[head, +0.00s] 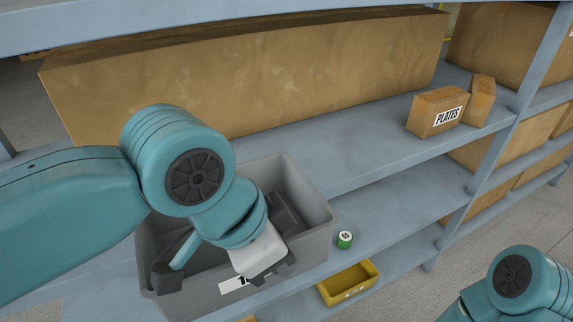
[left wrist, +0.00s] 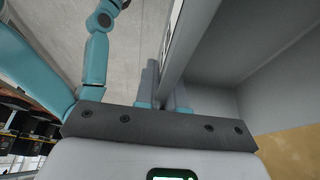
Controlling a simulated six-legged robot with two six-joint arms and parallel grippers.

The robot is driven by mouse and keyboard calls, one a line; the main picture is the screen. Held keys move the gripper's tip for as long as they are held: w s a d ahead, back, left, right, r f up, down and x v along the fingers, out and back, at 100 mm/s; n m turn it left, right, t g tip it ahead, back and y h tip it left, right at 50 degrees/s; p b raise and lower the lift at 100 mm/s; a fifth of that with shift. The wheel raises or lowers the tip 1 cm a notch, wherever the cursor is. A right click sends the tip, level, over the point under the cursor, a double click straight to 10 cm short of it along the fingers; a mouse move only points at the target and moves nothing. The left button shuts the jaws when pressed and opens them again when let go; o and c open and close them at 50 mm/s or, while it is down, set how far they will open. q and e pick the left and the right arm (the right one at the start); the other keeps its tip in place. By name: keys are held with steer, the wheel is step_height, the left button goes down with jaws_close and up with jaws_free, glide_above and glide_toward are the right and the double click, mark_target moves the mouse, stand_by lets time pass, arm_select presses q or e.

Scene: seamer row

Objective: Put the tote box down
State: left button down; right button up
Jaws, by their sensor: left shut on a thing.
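The tote box (head: 312,218) is a grey open bin with a white label on its near side, in the lower middle of the head view. It is over the shelf (head: 370,160); I cannot tell whether its base touches. My left gripper (head: 268,274) is shut on the tote's near wall, at the rim above the label. In the left wrist view the fingers (left wrist: 163,98) clasp the tote's wall (left wrist: 190,38). My left arm hides much of the tote's inside. My right arm shows at the lower right, its gripper out of view.
A long cardboard box (head: 260,75) lies behind the tote. A green can (head: 345,239) and a yellow bin (head: 348,284) are right of the tote. The shelf between tote and cartons is clear.

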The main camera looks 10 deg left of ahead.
arm_select(q)
steer(key=w+a+p, duration=0.1)
steer(key=w+a, duration=0.2)
steer(key=w, duration=0.1)
steer(key=w+a+f+p, duration=0.1)
steer(key=w+a, duration=0.2)
steer(key=w, duration=0.2)
steer(key=w+a+f+p, duration=0.1)
steer(key=w+a, duration=0.3)
steer(key=w, duration=0.1)
steer(key=shift+w+a+f, duration=0.1)
steer(key=shift+w+f, duration=0.15)
steer(key=shift+f, duration=0.45)
steer(key=shift+f, duration=0.1)
steer(key=shift+f, duration=0.15)
steer(key=c, duration=1.2)
jaws_free()
steer(key=shift+c, duration=0.2)
